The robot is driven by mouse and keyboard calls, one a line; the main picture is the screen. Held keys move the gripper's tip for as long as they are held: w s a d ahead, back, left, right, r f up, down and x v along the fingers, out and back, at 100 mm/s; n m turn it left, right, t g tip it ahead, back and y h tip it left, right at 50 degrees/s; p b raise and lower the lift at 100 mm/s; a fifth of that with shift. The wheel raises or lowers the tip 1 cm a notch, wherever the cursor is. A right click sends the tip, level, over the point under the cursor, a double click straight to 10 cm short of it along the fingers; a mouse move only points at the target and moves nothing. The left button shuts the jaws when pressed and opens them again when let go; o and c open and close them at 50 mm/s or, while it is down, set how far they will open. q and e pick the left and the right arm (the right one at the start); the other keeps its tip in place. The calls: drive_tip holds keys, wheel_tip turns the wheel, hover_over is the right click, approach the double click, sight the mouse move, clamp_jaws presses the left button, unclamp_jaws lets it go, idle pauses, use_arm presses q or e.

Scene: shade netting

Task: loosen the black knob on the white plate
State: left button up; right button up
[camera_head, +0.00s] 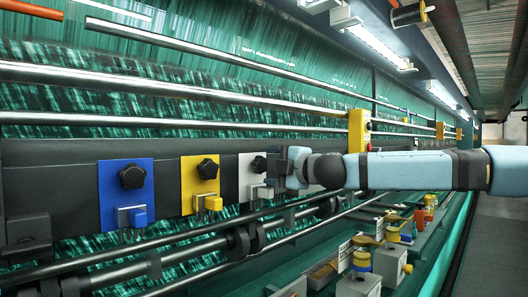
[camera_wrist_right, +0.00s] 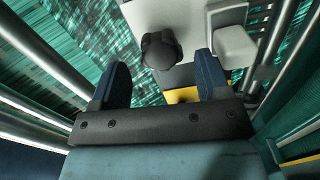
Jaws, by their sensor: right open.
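The black knob (camera_wrist_right: 160,50) sits on the white plate (camera_wrist_right: 187,14) and shows in the right wrist view. In the head view the white plate (camera_head: 249,176) is partly covered by my right gripper (camera_head: 276,165), and its knob is mostly hidden there. My right gripper is open in the wrist view, with one dark blue finger to each side of the knob (camera_wrist_right: 161,62). The knob appears just beyond the fingertips, between them; I cannot tell whether they touch it. My left gripper is not in view.
A blue plate (camera_head: 113,186) and a yellow plate (camera_head: 188,182) with similar black knobs stand to the left on the dark beam. A light grey block (camera_wrist_right: 235,44) is close beside the right finger. Long metal rails (camera_head: 190,85) run above and below the plates.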

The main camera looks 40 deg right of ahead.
sight(263, 165)
drive_tip(key=shift+a, duration=0.15)
drive_tip(key=shift+w, duration=0.1)
drive_tip(key=shift+w+f, duration=0.1)
drive_tip(key=shift+w, duration=0.35)
drive_tip(key=shift+w+a+b, duration=0.1)
drive_tip(key=shift+w+b, duration=0.3)
drive_tip(key=shift+w, duration=0.55)
